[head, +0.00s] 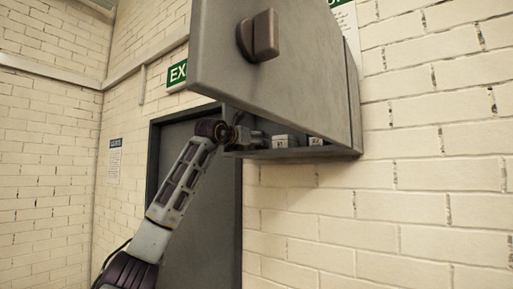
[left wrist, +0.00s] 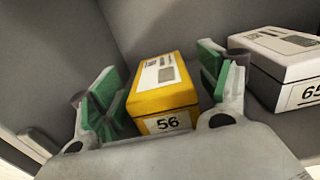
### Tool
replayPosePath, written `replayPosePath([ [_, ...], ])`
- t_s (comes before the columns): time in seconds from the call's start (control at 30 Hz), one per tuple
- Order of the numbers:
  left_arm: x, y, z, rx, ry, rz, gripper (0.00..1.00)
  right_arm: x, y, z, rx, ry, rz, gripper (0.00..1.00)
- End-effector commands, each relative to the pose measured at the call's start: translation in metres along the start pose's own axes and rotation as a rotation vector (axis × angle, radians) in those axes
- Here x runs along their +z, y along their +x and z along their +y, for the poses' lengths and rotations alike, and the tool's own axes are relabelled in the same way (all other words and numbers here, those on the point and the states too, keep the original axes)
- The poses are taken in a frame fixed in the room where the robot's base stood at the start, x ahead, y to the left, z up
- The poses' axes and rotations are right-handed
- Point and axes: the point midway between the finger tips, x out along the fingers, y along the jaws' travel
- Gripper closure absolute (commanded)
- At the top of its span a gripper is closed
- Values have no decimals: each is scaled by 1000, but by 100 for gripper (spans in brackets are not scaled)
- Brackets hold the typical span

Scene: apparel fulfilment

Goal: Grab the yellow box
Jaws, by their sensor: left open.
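The yellow box (left wrist: 163,96) shows in the left wrist view, with a white label on top and the number 56 on its front. It rests in a grey cabinet. My left gripper (left wrist: 158,92) is open, with its green-padded fingers on either side of the box; a gap shows on the left, and the right finger is close to the box. In the head view my left gripper (head: 246,138) reaches into the wall cabinet (head: 285,154) below its raised door. The yellow box is hidden in that view. My right gripper is not in view.
A white box (left wrist: 283,62) numbered 65 stands right of the yellow box, near the right finger. The head view shows white boxes (head: 285,141) on the cabinet's shelf. The cabinet door (head: 270,75) stands open above my arm. A grey door (head: 190,190) is behind the arm.

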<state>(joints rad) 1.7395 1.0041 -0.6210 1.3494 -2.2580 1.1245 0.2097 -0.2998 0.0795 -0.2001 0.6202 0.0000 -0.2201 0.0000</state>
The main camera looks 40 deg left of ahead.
Motion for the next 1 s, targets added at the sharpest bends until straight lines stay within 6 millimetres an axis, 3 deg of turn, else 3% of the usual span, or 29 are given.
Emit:
replayPosePath([
  [0.1, 0, 0, 0, 0, 0, 0, 26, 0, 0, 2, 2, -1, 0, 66],
  [0.47, 0, 0, 0, 0, 0, 0, 72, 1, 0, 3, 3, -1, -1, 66],
  [1.0, 6, -3, 0, -1, -2, -1, 73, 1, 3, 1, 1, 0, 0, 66],
])
